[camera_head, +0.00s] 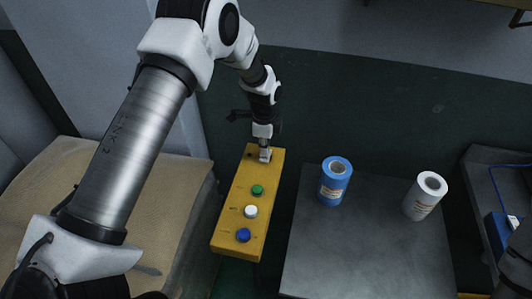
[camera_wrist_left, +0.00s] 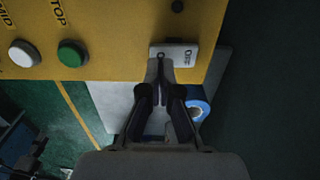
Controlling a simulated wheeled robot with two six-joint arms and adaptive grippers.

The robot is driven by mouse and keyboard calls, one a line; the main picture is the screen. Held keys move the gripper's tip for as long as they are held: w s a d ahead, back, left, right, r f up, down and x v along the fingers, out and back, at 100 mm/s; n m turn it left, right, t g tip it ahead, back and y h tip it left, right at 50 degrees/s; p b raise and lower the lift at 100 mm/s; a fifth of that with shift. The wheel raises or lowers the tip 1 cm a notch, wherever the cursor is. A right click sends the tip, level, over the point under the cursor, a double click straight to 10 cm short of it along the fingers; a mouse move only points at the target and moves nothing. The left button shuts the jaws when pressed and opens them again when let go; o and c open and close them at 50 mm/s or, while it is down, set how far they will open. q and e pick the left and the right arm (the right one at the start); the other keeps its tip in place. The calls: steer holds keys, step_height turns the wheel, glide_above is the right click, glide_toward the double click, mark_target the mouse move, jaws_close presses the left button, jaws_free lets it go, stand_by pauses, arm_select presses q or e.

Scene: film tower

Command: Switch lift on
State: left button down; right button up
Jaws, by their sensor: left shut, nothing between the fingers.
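The yellow control box (camera_head: 230,228) stands left of the dark table in the head view, and its face (camera_wrist_left: 120,30) fills the top of the left wrist view. It carries a green button (camera_head: 257,190), a white button (camera_head: 250,211) and a blue button (camera_head: 243,235). A small pale plate with dark lettering (camera_wrist_left: 186,53) sits at the box's far end; its lettering is hard to read. My left gripper (camera_wrist_left: 160,66) is shut and empty, its tips at this plate; whether they touch is unclear. The switch beneath is partly hidden. My right gripper is not in view.
A blue-wrapped roll (camera_head: 334,184) and a white roll (camera_head: 424,196) stand on the dark table (camera_head: 350,250). A tan padded surface (camera_head: 150,235) lies left of the box.

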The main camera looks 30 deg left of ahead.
mark_target(265, 158)
arm_select(q)
steer(key=shift+f+b, duration=0.6)
steer(key=shift+f, duration=0.55)
stand_by(0.4)
steer(key=shift+r, duration=0.1)
steer(key=shift+r+p, duration=2.5)
steer(key=shift+r, duration=1)
steer(key=shift+f, duration=0.1)
